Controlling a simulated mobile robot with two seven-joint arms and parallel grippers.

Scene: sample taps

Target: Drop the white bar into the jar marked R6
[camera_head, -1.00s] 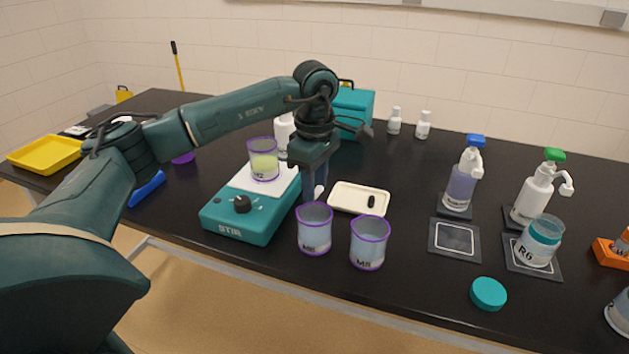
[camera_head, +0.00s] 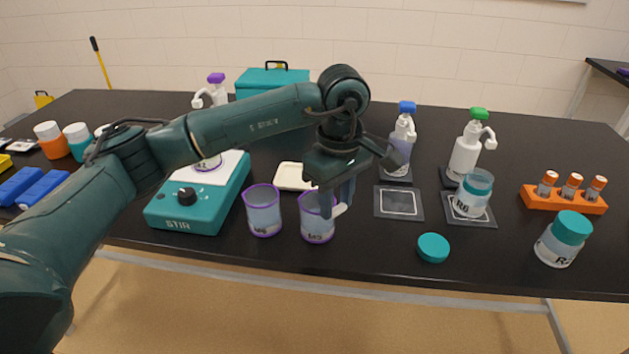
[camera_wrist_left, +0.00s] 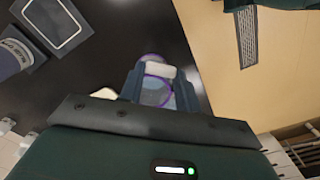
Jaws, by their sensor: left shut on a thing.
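My right gripper is not in view.
Two purple-rimmed beakers (camera_head: 263,213) stand near the front edge. An empty square pad (camera_head: 399,203) lies between gripper and R6. A teal cap (camera_head: 433,248) lies in front. Pump bottles (camera_head: 467,152) stand behind R6. An orange rack (camera_head: 563,201) and another teal-capped jar (camera_head: 558,250) stand right.

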